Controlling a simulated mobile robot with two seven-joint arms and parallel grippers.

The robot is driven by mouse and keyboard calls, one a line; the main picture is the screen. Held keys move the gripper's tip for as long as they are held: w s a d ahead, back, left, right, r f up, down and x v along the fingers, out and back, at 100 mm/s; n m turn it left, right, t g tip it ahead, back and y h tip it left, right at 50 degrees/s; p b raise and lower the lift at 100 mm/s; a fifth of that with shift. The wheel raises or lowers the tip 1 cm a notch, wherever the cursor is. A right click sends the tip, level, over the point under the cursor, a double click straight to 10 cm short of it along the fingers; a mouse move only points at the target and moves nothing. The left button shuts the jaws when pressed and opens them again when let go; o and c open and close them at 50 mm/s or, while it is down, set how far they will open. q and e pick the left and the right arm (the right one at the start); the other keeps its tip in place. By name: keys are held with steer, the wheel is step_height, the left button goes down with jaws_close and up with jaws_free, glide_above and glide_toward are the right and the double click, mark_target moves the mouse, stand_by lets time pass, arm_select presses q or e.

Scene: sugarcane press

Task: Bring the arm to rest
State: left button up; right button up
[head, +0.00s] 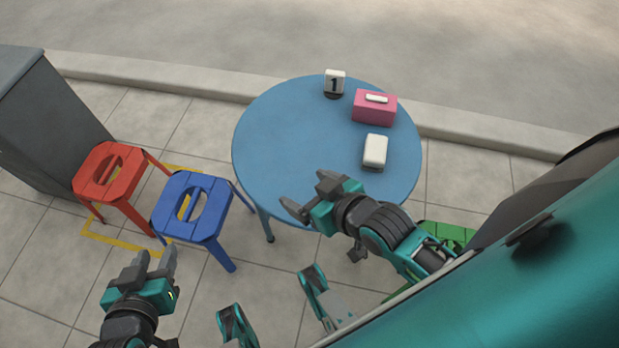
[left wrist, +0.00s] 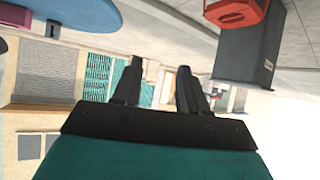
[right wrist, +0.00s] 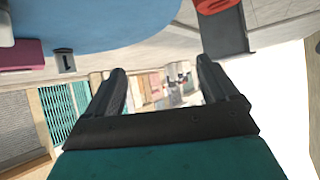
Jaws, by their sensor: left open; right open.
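My left gripper (head: 151,262) is open and empty over the pavement at the lower left of the head view, below the blue stool. In the left wrist view its two fingers (left wrist: 158,85) stand apart with nothing between them. My right gripper (head: 305,196) is open and empty at the near edge of the round blue table (head: 290,130). In the right wrist view its fingers (right wrist: 160,85) are wide apart with nothing between them. Neither gripper touches an object that I can see.
On the table are a number "1" sign (head: 334,82), a pink box (head: 374,108) and a white block (head: 375,150). A red stool (head: 108,172) and a blue stool (head: 190,205) stand left. A green stool (head: 446,232) is partly hidden. A grey cabinet (head: 45,120) stands far left.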

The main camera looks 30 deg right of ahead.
arm_select(q)
steer(key=s+a+r+y+p, duration=0.1)
steer(key=a+r+p, duration=0.2)
steer(key=r+p, duration=0.6)
steer(key=p, duration=0.5)
steer(key=shift+s+r, duration=0.3)
arm_select(e)
steer(key=s+d+r, duration=0.1)
steer(key=d+r, duration=0.2)
steer(key=r, duration=0.6)
steer(key=shift+s+r+h, duration=0.15)
steer(key=shift+r+h, duration=0.25)
arm_select(q)
steer(key=shift+a, duration=0.1)
